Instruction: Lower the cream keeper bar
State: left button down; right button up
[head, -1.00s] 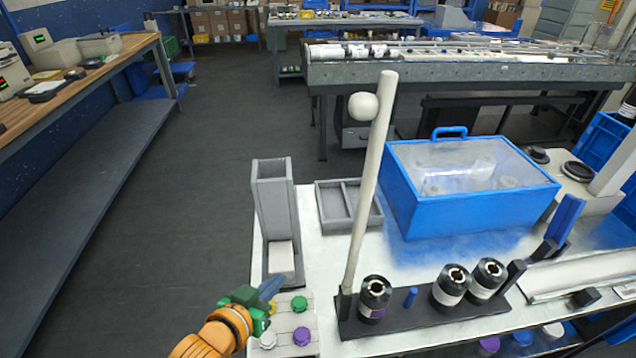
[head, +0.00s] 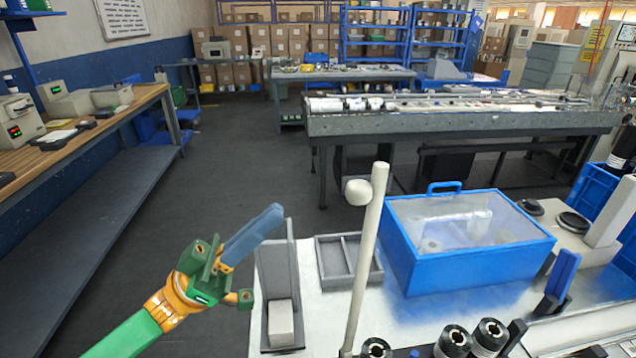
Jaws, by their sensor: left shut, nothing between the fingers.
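The cream keeper bar (head: 365,262) stands nearly upright, leaning slightly right at its top, with a cream ball knob (head: 358,192) on its left side near the top. Its foot is at the left end of the dark base, by a black roll (head: 375,348) cut by the lower picture edge. My left gripper (head: 262,225) is shut and empty, raised left of the bar, above and beside the grey upright holder (head: 291,262). It is clearly apart from the bar. My right gripper is not in view.
A blue box with a clear lid (head: 470,265) stands right of the bar. A grey divided tray (head: 336,270) lies behind the bar. Two more black rolls (head: 455,340) stand right of its foot. Floor left of the table is clear.

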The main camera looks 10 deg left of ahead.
aim_at(345, 183)
pick_arm(q)
jog(key=d+p, duration=0.1)
jog(key=d, duration=0.1)
jog(key=w+d+r+p, duration=0.1)
jog(key=d, duration=0.1)
jog(key=d+r+p, duration=0.1)
jog(key=d, duration=0.1)
jog(key=shift+w+d+r, duration=0.1)
jog(key=shift+w+d, duration=0.1)
jog(key=shift+w, duration=0.15)
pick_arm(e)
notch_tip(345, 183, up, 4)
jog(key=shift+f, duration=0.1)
